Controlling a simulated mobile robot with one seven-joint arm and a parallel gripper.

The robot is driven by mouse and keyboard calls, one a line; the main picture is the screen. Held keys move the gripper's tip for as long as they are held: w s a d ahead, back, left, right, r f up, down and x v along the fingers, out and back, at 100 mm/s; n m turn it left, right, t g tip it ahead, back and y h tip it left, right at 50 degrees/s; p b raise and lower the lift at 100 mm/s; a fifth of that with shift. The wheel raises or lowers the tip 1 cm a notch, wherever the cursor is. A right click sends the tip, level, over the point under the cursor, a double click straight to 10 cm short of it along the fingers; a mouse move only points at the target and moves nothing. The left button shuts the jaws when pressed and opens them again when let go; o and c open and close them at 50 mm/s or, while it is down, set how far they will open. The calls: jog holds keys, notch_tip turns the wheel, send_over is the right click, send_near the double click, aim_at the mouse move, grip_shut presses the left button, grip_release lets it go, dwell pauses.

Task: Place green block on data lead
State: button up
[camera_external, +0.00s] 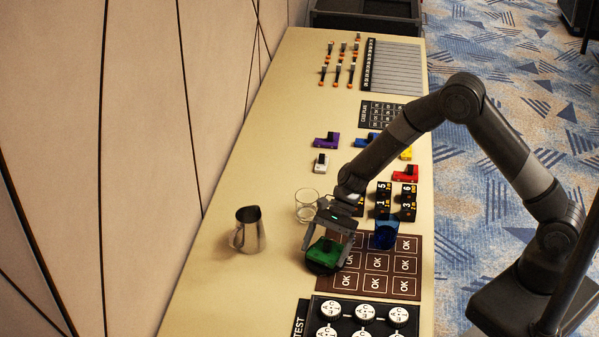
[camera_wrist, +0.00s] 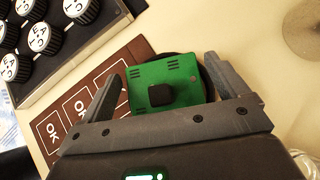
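The green block (camera_external: 325,251), a green plate with a black knob, is at the left edge of the brown OK board (camera_external: 408,286). It also shows in the wrist view (camera_wrist: 179,80). A dark round thing (camera_external: 320,268) lies under it, and its rim shows beside the block in the wrist view (camera_wrist: 208,75). I cannot tell whether this is the data lead; the block covers most of it. My gripper (camera_external: 328,240) is right over the block. In the wrist view its fingers (camera_wrist: 165,80) stand apart on both sides of the block, with a small gap at the left finger.
A metal jug (camera_external: 249,232) and a clear glass (camera_external: 307,206) stand left of my gripper. A blue cup (camera_external: 384,236) and black numbered blocks (camera_external: 383,198) stand to its right. Purple (camera_external: 326,140), white (camera_external: 321,163) and red (camera_external: 406,173) pieces lie farther back. Knobs (camera_external: 363,312) are in front.

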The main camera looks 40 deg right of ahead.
jog(key=shift+o, duration=0.7)
jog(key=shift+d+r, duration=0.1)
jog(key=shift+r, duration=0.2)
jog(key=v, duration=1.1)
jog(key=s+d+r+n+t+h, duration=0.2)
jog(key=s+d+r+n, duration=0.15)
jog(key=d+r, duration=0.45)
jog(key=s+d+r+n+t+h, duration=0.1)
jog(key=s+d+r+n+t, duration=0.2)
jog(key=d+r, duration=0.55)
jog(key=s+d+r+n+t+h, duration=0.2)
jog(key=s+d+r+n, duration=0.1)
jog(key=s+d, duration=0.5)
jog(key=s+d+r+n+t+h, duration=0.2)
jog(key=s+d+r+n+h, duration=0.1)
jog(key=s+d, duration=0.5)
jog(key=shift+s+r+n, duration=0.3)
jog(key=shift+s+n, duration=0.15)
jog(key=shift+s, duration=0.6)
